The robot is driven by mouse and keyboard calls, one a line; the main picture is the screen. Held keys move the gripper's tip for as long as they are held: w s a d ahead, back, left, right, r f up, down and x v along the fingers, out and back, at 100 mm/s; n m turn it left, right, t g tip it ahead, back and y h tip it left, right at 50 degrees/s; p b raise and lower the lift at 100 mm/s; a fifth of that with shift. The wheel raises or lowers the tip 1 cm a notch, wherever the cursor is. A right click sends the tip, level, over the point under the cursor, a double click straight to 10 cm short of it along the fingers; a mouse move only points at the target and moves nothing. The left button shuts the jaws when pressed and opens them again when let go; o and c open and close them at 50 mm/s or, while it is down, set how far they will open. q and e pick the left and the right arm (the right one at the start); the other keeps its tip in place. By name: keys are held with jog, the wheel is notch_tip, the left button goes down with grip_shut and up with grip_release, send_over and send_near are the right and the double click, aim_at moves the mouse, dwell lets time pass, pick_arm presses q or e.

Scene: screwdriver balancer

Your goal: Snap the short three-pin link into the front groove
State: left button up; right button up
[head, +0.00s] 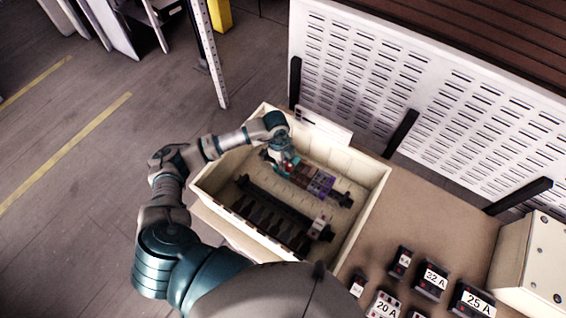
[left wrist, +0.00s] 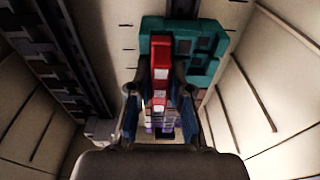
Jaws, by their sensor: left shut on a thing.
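My left gripper (head: 284,168) reaches down into the open cream box (head: 373,190). In the left wrist view the gripper (left wrist: 160,108) has its two fingers closed on the sides of a narrow red piece (left wrist: 160,60) with pale squares. I cannot tell whether this red piece is the short three-pin link. A teal block (left wrist: 208,42) lies just behind and beside it. A row with brown and purple modules (head: 320,184) runs right from the gripper. The front groove cannot be made out clearly. My right gripper is not in view.
A dark toothed rail (head: 265,208) runs along the box's near side, with a light module (head: 319,224) at its right end. Labelled breakers (head: 431,278) stand on the brown table right of the box. A white slotted panel (head: 440,110) rises behind.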

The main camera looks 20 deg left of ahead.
pick_arm(q)
jog(key=shift+s+f, duration=0.15)
jog(key=shift+f, duration=0.15)
